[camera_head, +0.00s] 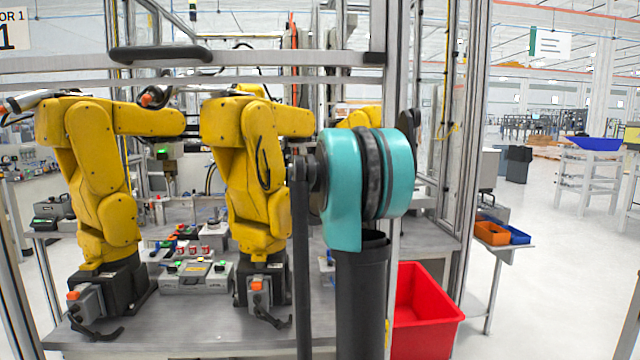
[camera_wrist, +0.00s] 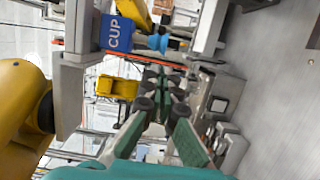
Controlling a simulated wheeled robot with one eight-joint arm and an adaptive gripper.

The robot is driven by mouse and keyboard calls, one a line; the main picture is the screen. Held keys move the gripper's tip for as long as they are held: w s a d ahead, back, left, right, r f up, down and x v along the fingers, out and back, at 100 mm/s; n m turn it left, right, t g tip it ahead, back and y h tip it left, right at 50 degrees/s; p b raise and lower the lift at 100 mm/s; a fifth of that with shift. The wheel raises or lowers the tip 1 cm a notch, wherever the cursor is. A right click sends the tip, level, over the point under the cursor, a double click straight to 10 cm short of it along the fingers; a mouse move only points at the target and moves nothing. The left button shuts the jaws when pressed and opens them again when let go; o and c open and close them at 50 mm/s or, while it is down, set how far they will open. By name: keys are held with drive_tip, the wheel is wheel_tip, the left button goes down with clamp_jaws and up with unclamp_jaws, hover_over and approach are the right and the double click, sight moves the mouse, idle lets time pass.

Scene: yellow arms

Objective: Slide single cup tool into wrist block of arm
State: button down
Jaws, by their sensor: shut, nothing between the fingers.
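In the wrist view, a blue block marked CUP (camera_wrist: 117,33) is at the upper left, with a small light-blue suction cup (camera_wrist: 158,42) at its right end. The blue block sits against a grey upright bar or block (camera_wrist: 76,85); I cannot tell whether it is seated in it. Part of a yellow arm (camera_wrist: 18,105) shows at the left edge. My gripper (camera_wrist: 163,78) is shut and empty, its green fingers below and right of the cup tool in the picture. In the head view my gripper is hidden behind my own arm, and I cannot make out the cup tool.
In the head view, two yellow arms (camera_head: 97,190) (camera_head: 245,165) stand on a grey bench (camera_head: 170,335) with control boxes (camera_head: 195,275) between them. Metal frame posts (camera_head: 465,120) enclose the cell. A red bin (camera_head: 425,315) stands at the right. The floor further right is open.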

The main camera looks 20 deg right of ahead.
drive_tip(key=shift+x, duration=2.25)
drive_tip(key=shift+s+d, duration=0.55)
drive_tip(key=shift+s, duration=0.1)
